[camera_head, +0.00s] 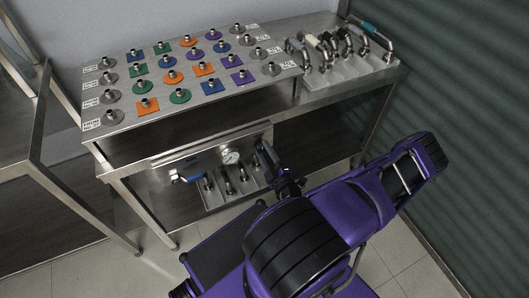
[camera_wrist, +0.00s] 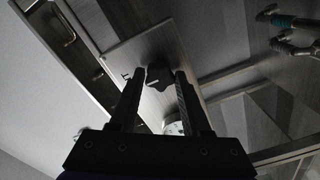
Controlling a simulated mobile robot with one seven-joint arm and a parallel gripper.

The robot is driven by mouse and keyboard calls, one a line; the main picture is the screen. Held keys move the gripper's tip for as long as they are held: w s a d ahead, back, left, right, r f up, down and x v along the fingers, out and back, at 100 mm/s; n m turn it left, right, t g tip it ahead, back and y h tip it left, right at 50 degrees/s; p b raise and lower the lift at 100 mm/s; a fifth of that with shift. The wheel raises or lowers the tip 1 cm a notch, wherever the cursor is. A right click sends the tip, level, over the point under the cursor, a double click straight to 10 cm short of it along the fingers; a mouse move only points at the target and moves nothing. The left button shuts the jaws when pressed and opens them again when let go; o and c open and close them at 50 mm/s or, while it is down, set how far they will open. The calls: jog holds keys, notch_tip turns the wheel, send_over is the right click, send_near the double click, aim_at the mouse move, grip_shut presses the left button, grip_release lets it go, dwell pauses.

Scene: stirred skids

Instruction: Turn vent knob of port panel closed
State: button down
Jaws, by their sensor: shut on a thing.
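The port panel (camera_head: 190,162) is a metal plate on the front of the steel bench, with a round gauge (camera_head: 231,157) and a blue-handled valve (camera_head: 187,179). In the wrist view the panel (camera_wrist: 135,52) appears tilted. A dark lobed vent knob (camera_wrist: 158,77) sits between the fingertips of my gripper (camera_wrist: 159,80). My gripper is shut on this knob. In the head view my gripper (camera_head: 268,158) is at the panel's right end and hides the knob. The knob's markings are too dark to read.
Above the panel, the bench top (camera_head: 119,124) carries several coloured plates with metal fittings. Hoses with metal ends (camera_head: 335,45) stand at the right on a rack. Another steel table (camera_head: 38,130) is at the left.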

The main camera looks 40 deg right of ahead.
jog(key=shift+c, duration=1.8)
grip_release()
jog(key=v, duration=1.7)
jog(key=shift+s+a, duration=0.15)
jog(key=shift+s, duration=0.05)
